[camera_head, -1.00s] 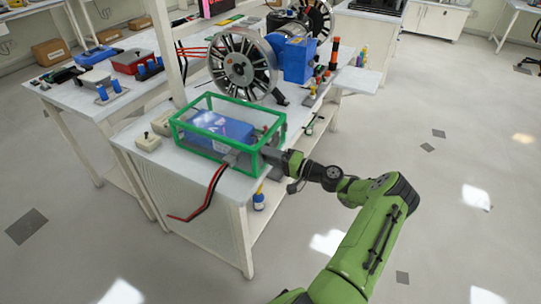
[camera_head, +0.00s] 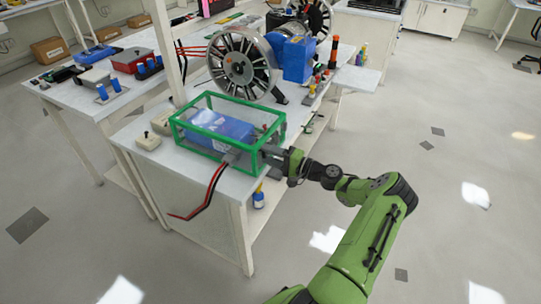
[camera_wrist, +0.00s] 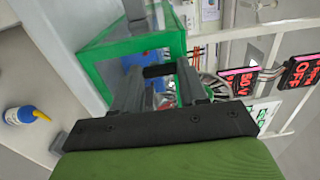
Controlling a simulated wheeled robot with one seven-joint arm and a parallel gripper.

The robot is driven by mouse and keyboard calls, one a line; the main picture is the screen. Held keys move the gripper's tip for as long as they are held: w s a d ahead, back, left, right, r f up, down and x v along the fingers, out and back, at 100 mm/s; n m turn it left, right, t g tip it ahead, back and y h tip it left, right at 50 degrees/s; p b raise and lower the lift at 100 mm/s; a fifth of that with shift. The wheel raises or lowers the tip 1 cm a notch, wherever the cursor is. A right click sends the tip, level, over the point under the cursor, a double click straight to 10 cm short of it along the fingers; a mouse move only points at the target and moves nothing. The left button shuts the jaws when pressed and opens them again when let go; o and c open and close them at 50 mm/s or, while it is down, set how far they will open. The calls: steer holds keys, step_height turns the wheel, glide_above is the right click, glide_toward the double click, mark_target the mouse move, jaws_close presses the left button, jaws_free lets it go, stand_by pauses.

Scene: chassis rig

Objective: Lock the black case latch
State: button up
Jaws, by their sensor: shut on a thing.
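A clear case with green edges (camera_head: 228,151) stands on the bench corner with a blue block (camera_head: 222,127) inside. My gripper (camera_head: 266,153) is at the right end of the case. In the wrist view my gripper (camera_wrist: 158,67) has its two grey fingers on either side of a small black latch piece (camera_wrist: 158,71), in front of the green case frame (camera_wrist: 130,47). The gripper is shut on that piece. The fingers hide part of the latch, and I cannot tell whether it is locked.
Red and black cables (camera_head: 212,187) hang over the bench front. A beige switch box (camera_head: 148,141) is left of the case. A large spoked wheel (camera_head: 242,64) and blue motor (camera_head: 298,60) stand behind. A blue bottle (camera_head: 258,197) sits on the lower shelf.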

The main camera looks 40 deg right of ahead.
steer(key=o, duration=1.1)
steer(key=shift+c, duration=0.2)
steer(key=p+v, duration=0.1)
steer(key=v, duration=1.4)
steer(key=shift+s, duration=0.4)
steer(key=shift+d, duration=0.1)
